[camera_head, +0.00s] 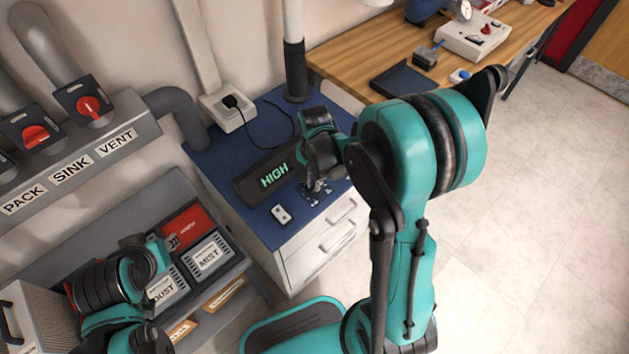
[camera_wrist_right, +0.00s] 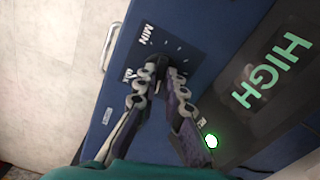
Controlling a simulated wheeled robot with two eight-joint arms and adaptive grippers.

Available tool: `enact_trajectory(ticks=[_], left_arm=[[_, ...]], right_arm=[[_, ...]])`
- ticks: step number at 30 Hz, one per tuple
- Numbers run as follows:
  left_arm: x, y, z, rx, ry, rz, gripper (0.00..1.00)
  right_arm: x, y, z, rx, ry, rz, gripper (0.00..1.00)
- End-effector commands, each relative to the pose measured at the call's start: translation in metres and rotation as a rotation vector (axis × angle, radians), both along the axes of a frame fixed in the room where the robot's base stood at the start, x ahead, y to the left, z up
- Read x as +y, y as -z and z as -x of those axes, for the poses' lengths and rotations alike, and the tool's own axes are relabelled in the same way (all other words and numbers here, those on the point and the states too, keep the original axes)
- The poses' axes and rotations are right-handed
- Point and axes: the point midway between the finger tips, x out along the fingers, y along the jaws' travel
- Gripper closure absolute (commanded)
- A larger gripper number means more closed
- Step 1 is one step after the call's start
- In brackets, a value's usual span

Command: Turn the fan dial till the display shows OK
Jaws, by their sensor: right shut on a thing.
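The dark display box (camera_head: 262,178) stands on the blue cabinet top and reads HIGH in green. It also shows in the right wrist view (camera_wrist_right: 268,72). My right gripper (camera_head: 316,184) reaches down to the dial plate beside the display. In the right wrist view the gripper (camera_wrist_right: 163,78) is shut on the fan dial (camera_wrist_right: 161,84), which is mostly hidden between the fingertips. Tick marks and the label MIN show around it; another label is partly covered. My left gripper (camera_head: 170,243) is at the lower left, away from the dial; its opening is unclear.
A green light (camera_wrist_right: 211,141) glows near the display. A small white switch (camera_head: 282,214) sits at the cabinet's front. A wooden bench (camera_head: 345,62) with devices stands behind; open floor lies to the right.

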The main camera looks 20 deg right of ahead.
Motion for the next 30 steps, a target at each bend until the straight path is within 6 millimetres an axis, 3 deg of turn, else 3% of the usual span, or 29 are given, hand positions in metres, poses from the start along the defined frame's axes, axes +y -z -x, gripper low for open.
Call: enact_trajectory(ticks=[11,30], left_arm=[[0.0,0.0009,0.0,0.0,0.0,0.0,0.69],[0.0,0.0043,0.0,0.0,0.0,0.0,0.69]], right_arm=[[0.0,0.0002,0.0,0.0,-0.088,0.0,1.0],[0.0001,0.0003,0.0003,0.0,-0.649,0.0,1.0]])
